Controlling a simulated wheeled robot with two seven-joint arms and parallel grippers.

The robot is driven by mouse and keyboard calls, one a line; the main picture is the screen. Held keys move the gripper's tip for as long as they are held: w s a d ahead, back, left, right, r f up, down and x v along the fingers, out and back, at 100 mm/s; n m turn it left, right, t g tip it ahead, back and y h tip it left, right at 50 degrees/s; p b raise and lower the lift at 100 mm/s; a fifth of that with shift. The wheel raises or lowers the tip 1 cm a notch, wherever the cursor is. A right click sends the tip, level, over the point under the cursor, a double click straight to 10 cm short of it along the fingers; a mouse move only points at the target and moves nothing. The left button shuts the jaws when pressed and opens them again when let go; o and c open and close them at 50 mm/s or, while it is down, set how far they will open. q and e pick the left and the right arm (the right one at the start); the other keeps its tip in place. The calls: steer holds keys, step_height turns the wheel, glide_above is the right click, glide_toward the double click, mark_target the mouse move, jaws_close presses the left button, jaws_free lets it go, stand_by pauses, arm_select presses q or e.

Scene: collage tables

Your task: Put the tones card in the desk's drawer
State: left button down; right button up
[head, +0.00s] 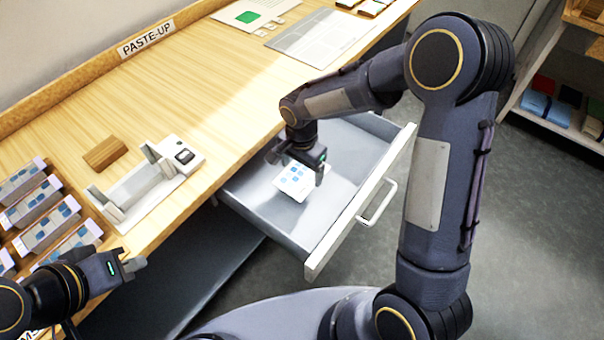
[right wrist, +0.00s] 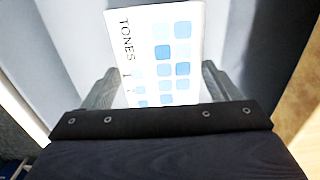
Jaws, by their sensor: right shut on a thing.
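The tones card (head: 295,183) is white with blue squares; in the right wrist view (right wrist: 155,45) its "TONES" lettering shows. My right gripper (head: 305,170) is shut on the card, holding it over the open drawer (head: 250,200) of the desk (head: 160,90). The card is inside the drawer's outline in the head view; whether it touches the drawer floor I cannot tell. The drawer is pulled out, with a pale front and handle (head: 378,203). My left gripper (head: 135,265) is near the desk's front edge at lower left, apart from the card; its jaw gap is not clear.
A white holder (head: 135,195) and a wooden block (head: 105,153) stand on the desk, left of the drawer. Several card stacks (head: 45,225) line the left. A grey mat (head: 320,37) lies at the back. A shelf (head: 555,125) stands at right.

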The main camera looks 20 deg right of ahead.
mark_target(302, 173)
steer(key=shift+w+d+f, duration=0.1)
steer(key=shift+w+f, duration=0.1)
steer(key=shift+f, duration=1.65)
steer(key=shift+f+b, duration=0.15)
steer(key=shift+b, duration=0.15)
steer(key=o, duration=0.9)
steer(key=shift+c, duration=0.2)
